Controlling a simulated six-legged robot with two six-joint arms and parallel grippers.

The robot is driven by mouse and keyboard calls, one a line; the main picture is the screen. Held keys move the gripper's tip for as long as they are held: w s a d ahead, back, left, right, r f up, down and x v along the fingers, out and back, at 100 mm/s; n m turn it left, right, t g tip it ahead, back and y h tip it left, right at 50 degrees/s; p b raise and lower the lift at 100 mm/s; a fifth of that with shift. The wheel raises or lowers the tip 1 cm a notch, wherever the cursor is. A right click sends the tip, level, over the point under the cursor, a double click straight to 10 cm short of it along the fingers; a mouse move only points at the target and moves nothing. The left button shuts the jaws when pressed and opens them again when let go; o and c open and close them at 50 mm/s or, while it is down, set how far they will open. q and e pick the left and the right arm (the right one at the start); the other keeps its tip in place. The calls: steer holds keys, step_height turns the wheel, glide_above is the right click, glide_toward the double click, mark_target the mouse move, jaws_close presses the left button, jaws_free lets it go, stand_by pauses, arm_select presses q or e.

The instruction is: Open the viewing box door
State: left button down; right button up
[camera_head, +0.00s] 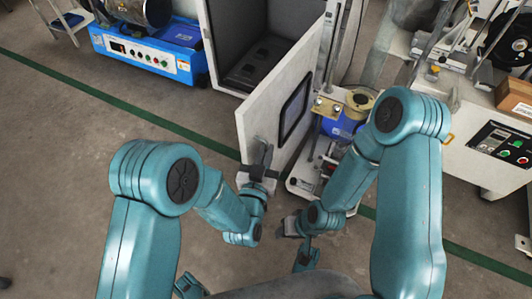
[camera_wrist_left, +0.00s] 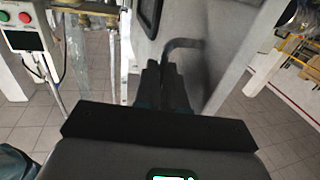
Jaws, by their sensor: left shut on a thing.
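The viewing box (camera_head: 258,45) is a grey cabinet at the top middle of the head view, with a dark interior. Its white door (camera_head: 262,112) stands swung out towards me, with a dark window (camera_head: 296,105) in it. My left gripper (camera_head: 257,173) is at the door's near edge, shut on the door handle. In the left wrist view the handle (camera_wrist_left: 186,44) is a dark bent bar, and the fingers (camera_wrist_left: 163,82) meet at it. My right gripper (camera_head: 290,226) is low in the middle, apart from the door; its fingers are too small to read.
A blue machine (camera_head: 150,48) stands left of the box. A stand with a blue cylinder (camera_head: 343,126) is close behind the door on the right. A grey control bench (camera_head: 490,140) is at the far right. The floor (camera_head: 70,130) left of the door is clear.

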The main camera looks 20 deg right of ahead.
arm_select(q)
steer(key=shift+s+r, duration=0.1)
stand_by(0.5)
steer(key=c, duration=1.2)
jaws_free()
steer(key=shift+s, duration=0.15)
